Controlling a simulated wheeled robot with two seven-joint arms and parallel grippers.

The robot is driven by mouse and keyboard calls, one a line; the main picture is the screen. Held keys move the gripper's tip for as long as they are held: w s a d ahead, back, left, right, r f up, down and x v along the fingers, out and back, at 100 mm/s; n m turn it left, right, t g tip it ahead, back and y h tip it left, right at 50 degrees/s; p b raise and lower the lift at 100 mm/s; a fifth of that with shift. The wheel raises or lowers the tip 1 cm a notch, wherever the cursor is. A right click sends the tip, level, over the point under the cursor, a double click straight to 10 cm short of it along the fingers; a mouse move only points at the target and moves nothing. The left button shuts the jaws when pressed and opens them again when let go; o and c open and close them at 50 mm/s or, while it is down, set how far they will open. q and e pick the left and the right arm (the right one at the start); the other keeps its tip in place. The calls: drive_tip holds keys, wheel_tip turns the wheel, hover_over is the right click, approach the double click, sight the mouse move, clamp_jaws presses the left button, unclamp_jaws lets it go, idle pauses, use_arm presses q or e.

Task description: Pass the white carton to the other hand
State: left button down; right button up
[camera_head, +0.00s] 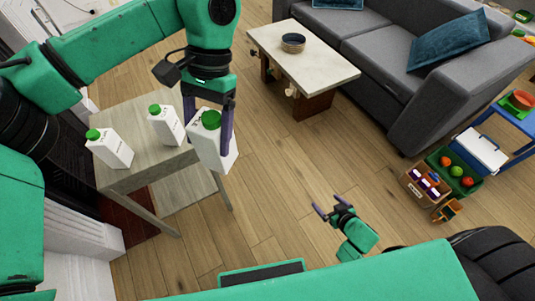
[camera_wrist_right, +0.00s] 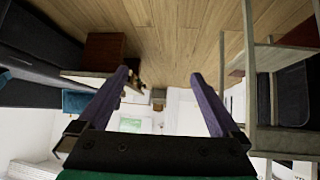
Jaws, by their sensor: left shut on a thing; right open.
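My left gripper (camera_head: 208,128) is shut on a white carton (camera_head: 214,151) with a green cap in the head view. It holds the carton, tilted, in front of the wooden side table's right edge. Two more white cartons with green caps stand on the table, one at the left (camera_head: 110,149) and one nearer the middle (camera_head: 165,127). My right gripper (camera_head: 329,208) is open and empty over the floor, low and to the right of the held carton. Its two spread fingers also show in the right wrist view (camera_wrist_right: 160,85), with nothing between them.
The wooden side table (camera_head: 125,180) stands at the left. A coffee table (camera_head: 325,72) with a dark bowl (camera_head: 293,43) and a grey sofa (camera_head: 430,85) are at the back. Crates of goods (camera_head: 455,172) stand at the right. The wooden floor between is clear.

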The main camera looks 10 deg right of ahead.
sight(211, 139)
drive_tip(key=w+a+r+n+t+y, duration=0.1)
drive_tip(key=w+a+r+y, duration=0.15)
drive_tip(key=r, duration=0.55)
drive_tip(key=w+a+r+n+t+y, duration=0.1)
drive_tip(key=w+a+r+t, duration=0.1)
drive_tip(key=a+r, duration=0.35)
drive_tip(key=w+a+r+n+t+y, duration=0.1)
drive_tip(key=w+r+y, duration=0.1)
drive_tip(key=r, duration=0.7)
drive_tip(key=s+a+r+n+g+y, duration=0.25)
drive_tip(key=s+a+r+y, duration=0.2)
drive_tip(key=a+r, duration=0.4)
drive_tip(key=s+a+r+n+g+y, duration=0.2)
drive_tip(key=s+a+r+n+y, duration=0.25)
drive_tip(key=r, duration=0.65)
drive_tip(key=shift+t+h, duration=0.25)
drive_tip(key=shift+h, duration=0.1)
drive_tip(key=x, duration=1.2)
drive_tip(key=shift+a, duration=0.25)
drive_tip(key=c, duration=1.4)
use_arm(q)
unclamp_jaws()
use_arm(e)
drive_tip(key=shift+r, duration=0.1)
clamp_jaws()
